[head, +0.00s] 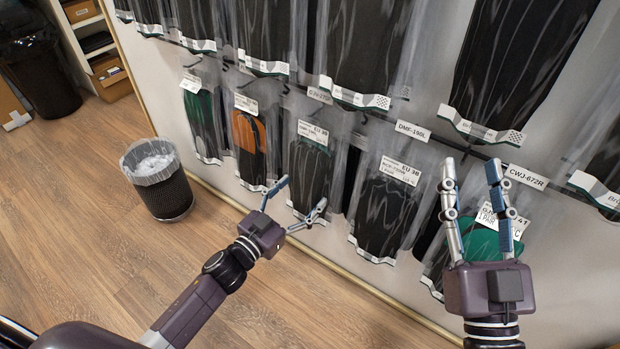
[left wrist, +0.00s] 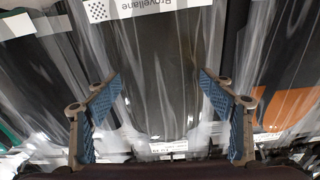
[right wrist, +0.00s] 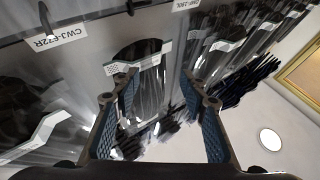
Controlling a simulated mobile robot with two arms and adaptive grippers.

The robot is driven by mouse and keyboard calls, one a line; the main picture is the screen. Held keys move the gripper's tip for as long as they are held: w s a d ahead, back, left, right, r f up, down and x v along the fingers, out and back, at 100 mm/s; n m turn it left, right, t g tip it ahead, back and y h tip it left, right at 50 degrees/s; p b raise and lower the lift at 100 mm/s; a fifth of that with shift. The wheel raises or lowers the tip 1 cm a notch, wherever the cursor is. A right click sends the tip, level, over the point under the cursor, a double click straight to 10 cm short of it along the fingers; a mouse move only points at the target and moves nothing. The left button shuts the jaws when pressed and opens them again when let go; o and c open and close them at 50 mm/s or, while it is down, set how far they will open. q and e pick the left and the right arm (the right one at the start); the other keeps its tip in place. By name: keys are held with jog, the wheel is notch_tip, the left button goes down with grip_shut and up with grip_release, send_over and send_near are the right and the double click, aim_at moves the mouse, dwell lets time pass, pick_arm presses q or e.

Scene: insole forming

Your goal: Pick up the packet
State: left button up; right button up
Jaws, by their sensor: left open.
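Clear packets with dark, green or orange insoles hang in rows on the wall. My left gripper (head: 302,195) is open, in front of the lower part of the dark packet labelled EU 39 (head: 309,165). The left wrist view shows a dark packet (left wrist: 165,75) between the spread fingers, which are not closed on it. The orange packet (head: 249,140) hangs just left of it. My right gripper (head: 470,168) is open and empty, raised in front of the green packet (head: 483,245), partly hiding it. The right wrist view shows a dark packet (right wrist: 147,85) beyond the fingers. Which packet is meant cannot be told.
Another green packet (head: 203,122) hangs at the left of the lower row, and a dark EU 38 packet (head: 384,210) hangs between my grippers. A mesh bin (head: 160,190) with a liner stands on the wooden floor at left. Shelves (head: 105,60) stand behind it.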

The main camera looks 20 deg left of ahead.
pick_arm(q)
jog(key=shift+s, duration=0.1)
jog(key=shift+c, duration=0.2)
jog(key=c, duration=1.3)
jog(key=shift+o, duration=0.2)
jog(key=shift+r, duration=0.1)
